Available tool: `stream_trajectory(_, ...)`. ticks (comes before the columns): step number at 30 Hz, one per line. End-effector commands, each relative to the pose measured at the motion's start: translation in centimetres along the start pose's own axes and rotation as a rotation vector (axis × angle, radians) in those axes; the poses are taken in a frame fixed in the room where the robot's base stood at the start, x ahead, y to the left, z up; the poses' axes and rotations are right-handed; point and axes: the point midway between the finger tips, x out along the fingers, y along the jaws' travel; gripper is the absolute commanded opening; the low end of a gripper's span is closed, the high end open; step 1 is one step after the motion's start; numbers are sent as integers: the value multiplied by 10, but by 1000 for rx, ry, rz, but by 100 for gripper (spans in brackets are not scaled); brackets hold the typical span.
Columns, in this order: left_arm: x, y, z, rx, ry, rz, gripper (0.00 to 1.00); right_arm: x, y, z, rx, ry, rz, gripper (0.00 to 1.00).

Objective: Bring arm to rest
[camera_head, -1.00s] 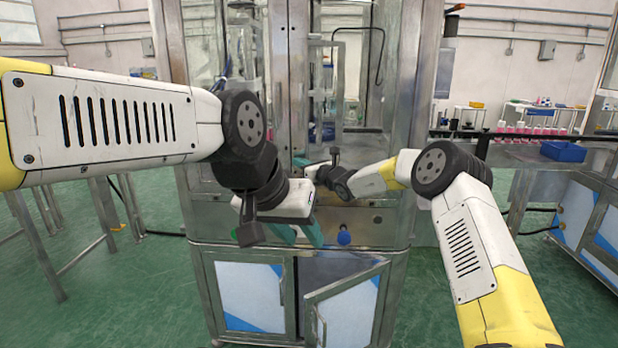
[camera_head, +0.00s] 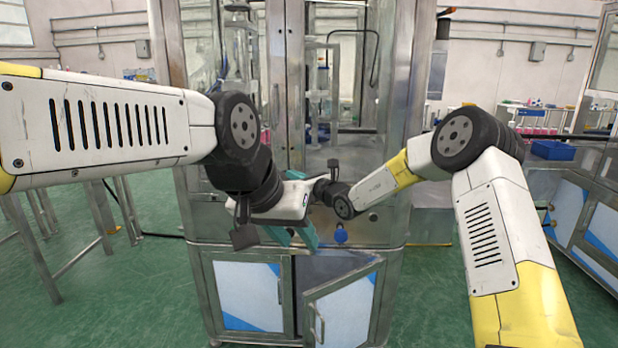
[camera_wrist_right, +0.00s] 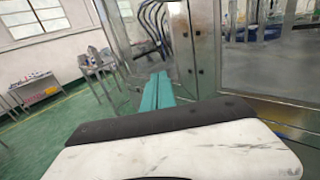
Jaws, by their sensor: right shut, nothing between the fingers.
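My left gripper (camera_head: 301,244) is in the middle of the head view, its white hand tilted and its two teal fingers pointing down and a little right. The fingers look apart, with nothing seen between them. My right gripper (camera_head: 290,174) is just above and behind it, near the machine front, partly hidden by the left hand. In the right wrist view its two teal fingers (camera_wrist_right: 157,92) lie side by side, shut and empty, beyond the white hand.
A metal-framed machine cabinet (camera_head: 200,225) with glass doors stands right ahead of both hands. Its lower right door (camera_head: 342,312) hangs ajar. A blue knob (camera_head: 341,236) is on its front. A blue bin (camera_head: 557,150) sits on the right-hand bench.

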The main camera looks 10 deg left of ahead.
Motion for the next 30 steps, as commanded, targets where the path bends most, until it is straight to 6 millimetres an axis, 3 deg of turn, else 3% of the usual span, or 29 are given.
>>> stream_trajectory(5, 0, 0, 0, 0, 0, 0, 36, -14, 12, 19, -76, -7, 37, 0)
stream_trajectory(8, 0, 0, 0, 0, 0, 0, 36, -36, 28, 52, -235, -13, 116, 0)
stream_trajectory(11, 0, 0, 0, 0, 0, 0, 36, -72, 52, 86, -462, -6, 226, 0)
stream_trajectory(15, 0, 0, 0, 0, 0, 0, 36, -137, 84, 113, -795, 35, 381, 0)
stream_trajectory(18, 0, 0, 0, 0, 0, 0, 36, -188, 101, 120, -1023, 84, 484, 0)
stream_trajectory(23, 0, 0, 0, 0, 0, 0, 36, -276, 115, 115, -1367, 200, 639, 0)
stream_trajectory(30, 0, 0, 0, 0, 0, 0, 36, -416, 110, 91, -1813, 457, 858, 0)
